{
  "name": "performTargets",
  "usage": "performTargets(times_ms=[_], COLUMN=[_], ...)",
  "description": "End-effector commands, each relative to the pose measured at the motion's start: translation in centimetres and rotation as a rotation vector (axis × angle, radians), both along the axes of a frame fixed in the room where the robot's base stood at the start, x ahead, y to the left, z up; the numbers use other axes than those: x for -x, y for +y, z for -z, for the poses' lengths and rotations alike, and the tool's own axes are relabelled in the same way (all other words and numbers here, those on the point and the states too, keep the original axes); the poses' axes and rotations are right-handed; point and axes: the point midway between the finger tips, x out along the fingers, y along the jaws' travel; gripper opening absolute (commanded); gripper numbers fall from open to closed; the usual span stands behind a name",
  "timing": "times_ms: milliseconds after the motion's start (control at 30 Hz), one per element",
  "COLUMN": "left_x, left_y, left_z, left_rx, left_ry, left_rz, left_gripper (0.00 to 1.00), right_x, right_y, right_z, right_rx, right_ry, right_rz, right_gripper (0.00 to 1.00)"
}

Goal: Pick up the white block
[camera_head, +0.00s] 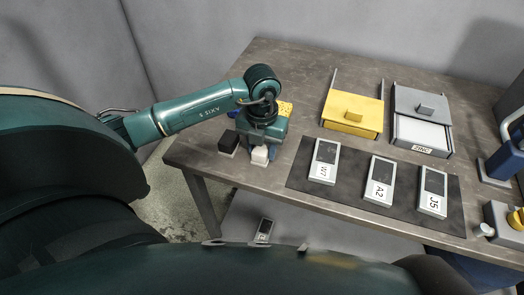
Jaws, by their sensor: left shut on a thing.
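The white block (260,155) stands near the left front edge of the table, below my left gripper (259,147). My left gripper points down and is shut on the white block. The block's top and sides are partly hidden by the fingers. I cannot tell whether the block touches the table. My right gripper is not in view.
A black-topped block (229,142) stands just left of the gripper. A yellow piece (286,108) shows behind it. A dark mat (297,178) holds labelled devices W7 (324,160), A2 (380,181) and J5 (433,192). Yellow (352,122) and grey (420,136) drawer units stand behind.

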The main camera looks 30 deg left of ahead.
Motion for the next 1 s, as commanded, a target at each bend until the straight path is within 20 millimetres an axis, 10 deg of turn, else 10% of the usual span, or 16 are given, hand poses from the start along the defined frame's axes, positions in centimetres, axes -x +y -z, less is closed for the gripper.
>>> performTargets(times_ms=[467, 1000], left_x=[-0.1, -0.1], left_y=[0.0, 0.0], left_z=[-0.8, -9.7], left_rx=[-0.001, 0.001], left_ry=[-0.004, -0.002], left_rz=[0.000, 0.000], left_gripper=[0.14, 0.14], right_x=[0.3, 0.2], right_y=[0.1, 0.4], right_z=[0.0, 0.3], right_rx=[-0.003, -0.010], right_ry=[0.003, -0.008], right_rz=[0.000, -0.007], right_gripper=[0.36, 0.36])
